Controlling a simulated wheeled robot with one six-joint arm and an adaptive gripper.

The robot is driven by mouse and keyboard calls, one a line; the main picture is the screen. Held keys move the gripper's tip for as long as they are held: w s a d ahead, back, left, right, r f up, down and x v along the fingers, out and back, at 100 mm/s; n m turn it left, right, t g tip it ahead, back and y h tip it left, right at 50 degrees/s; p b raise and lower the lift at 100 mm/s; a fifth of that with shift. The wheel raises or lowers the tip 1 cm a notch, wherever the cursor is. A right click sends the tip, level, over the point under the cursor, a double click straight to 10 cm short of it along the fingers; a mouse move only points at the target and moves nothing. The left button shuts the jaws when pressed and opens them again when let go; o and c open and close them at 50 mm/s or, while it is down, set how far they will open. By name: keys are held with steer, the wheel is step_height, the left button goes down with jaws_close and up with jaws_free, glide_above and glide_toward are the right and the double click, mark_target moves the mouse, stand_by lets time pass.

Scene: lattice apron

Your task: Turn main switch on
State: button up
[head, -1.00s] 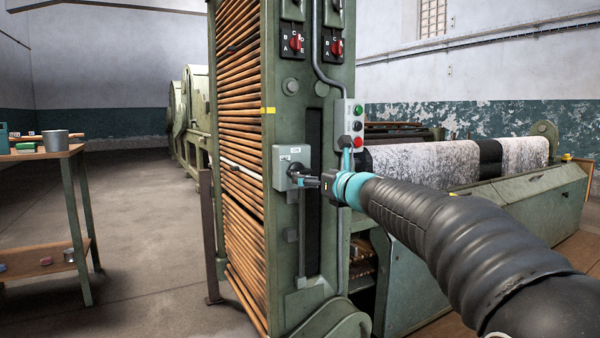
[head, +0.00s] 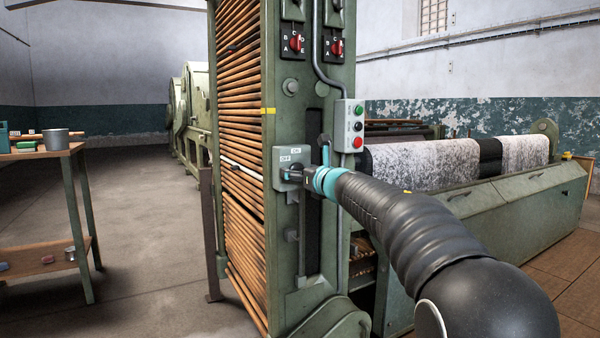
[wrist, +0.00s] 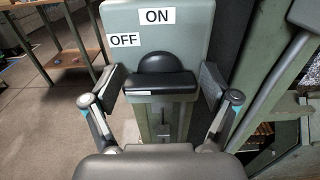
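The main switch is a grey box (head: 280,158) on the green machine's front post, and it fills the top of the wrist view (wrist: 188,45). It has an ON label (wrist: 157,16) at the top and an OFF label (wrist: 124,40) to the left of it. Its black knob (wrist: 160,84) has a wide bar lying level across the wrist view, with a white mark towards its left end. My gripper (wrist: 162,88) is open, one finger on either side of the bar. I cannot tell whether the fingers touch it. In the head view my gripper (head: 301,173) hides most of the knob.
Two red rotary selectors (head: 295,44) (head: 336,47) sit higher up. A wooden table (head: 68,150) stands at left, with clear floor between.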

steer(key=c, duration=0.6)
steer(key=shift+m+p, duration=0.3)
steer(key=shift+m, duration=0.1)
steer(key=m+p, duration=0.2)
steer(key=m, duration=0.2)
steer(key=shift+d+r, duration=0.1)
steer(key=shift+r, duration=0.05)
steer(key=m+p, duration=0.2)
steer(key=m, duration=0.2)
steer(key=shift+m, duration=0.3)
steer(key=m+p, duration=0.2)
steer(key=m, duration=0.1)
steer(key=shift+w+m, duration=0.1)
steer(key=shift+m, duration=0.2)
steer(key=m+p, duration=0.2)
steer(key=m, duration=0.1)
steer(key=m+p, duration=0.1)
steer(key=shift+f+m, duration=0.25)
steer(key=shift+m, duration=0.15)
